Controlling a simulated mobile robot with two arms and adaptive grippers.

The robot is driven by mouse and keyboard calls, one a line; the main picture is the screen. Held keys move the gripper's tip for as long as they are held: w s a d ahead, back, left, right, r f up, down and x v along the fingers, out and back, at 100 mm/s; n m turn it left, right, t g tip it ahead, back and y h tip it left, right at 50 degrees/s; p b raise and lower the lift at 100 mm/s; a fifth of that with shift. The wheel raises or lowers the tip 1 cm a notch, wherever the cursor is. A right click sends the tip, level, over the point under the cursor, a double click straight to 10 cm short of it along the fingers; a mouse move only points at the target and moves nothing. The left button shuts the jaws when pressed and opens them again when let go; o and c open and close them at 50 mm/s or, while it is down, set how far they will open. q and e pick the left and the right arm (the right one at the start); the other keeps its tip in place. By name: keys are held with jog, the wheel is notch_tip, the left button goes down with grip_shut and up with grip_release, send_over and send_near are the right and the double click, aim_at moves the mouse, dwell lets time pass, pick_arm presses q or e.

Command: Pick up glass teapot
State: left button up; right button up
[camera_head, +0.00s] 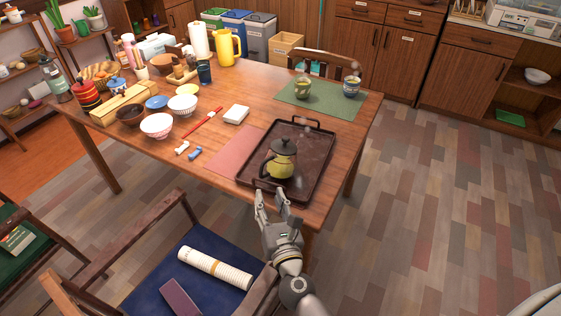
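The glass teapot (281,160) stands upright on a dark rectangular tray (313,160) near the table's front right corner. It has a dark lid and handle and a yellow-green body. My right gripper (271,196) is in front of the table edge, just short of the tray's near handle and below the teapot in the picture. Its two fingers are spread with nothing between them, pointing toward the teapot. They do not touch the teapot. My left gripper does not show.
The tray's near handle (268,188) lies between my gripper and the teapot. A red placemat (238,150) is left of the tray. A green placemat (325,101) with two cups lies behind. Bowls and jars crowd the table's left. A blue-seated chair (205,262) stands in front.

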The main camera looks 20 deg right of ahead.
aim_at(262, 168)
jog(key=shift+m, duration=0.3)
jog(key=w, duration=0.6)
jog(key=shift+w+d+f+p, duration=0.1)
jog(key=shift+w+d+p, duration=0.25)
jog(key=shift+p, duration=0.05)
jog(key=w, duration=0.4)
jog(key=shift+w+d+f, duration=0.1)
jog(key=shift+d+f, duration=0.1)
grip_shut()
jog(key=shift+r, duration=0.1)
